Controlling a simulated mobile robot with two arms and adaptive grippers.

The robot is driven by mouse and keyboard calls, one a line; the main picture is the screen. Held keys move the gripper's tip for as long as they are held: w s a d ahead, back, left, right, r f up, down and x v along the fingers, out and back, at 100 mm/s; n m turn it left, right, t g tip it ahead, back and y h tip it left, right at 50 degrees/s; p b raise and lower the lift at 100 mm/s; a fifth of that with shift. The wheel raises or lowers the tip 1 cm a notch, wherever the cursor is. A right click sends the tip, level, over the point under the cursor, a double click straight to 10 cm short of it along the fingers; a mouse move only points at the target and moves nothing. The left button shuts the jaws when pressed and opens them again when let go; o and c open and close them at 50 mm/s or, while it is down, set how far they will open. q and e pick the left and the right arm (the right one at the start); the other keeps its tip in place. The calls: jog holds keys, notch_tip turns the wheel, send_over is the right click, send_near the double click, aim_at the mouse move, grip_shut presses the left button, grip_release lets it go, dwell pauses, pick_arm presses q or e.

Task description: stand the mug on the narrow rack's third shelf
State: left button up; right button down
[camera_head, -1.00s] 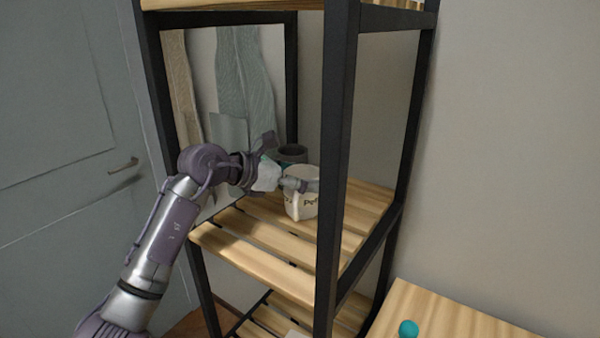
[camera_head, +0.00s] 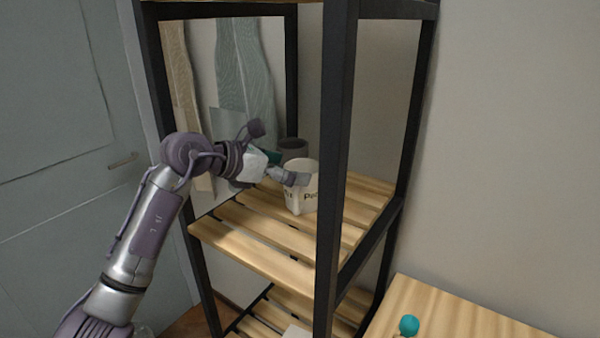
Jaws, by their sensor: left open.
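The cream mug (camera_head: 302,199) with dark lettering stands upright on a slatted wooden shelf (camera_head: 250,252) of the black-framed narrow rack (camera_head: 338,130). My left gripper (camera_head: 276,153) is open at the mug's left. One finger overlaps the mug's upper left side in the picture; the other is raised, up and to the left of it. I cannot tell whether the lower finger touches the mug. The finger hides part of the mug's upper side. My right gripper is not in view.
A dark grey cup (camera_head: 293,149) stands behind the mug on the same shelf. The rack's front post rises just right of the mug. A lower shelf (camera_head: 270,318) lies below. A wooden surface (camera_head: 455,318) with a teal-topped object (camera_head: 409,325) is at the lower right.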

pick_arm(q)
jog(key=b+v, duration=0.2)
jog(key=v, duration=0.7)
jog(key=shift+s+a, duration=0.1)
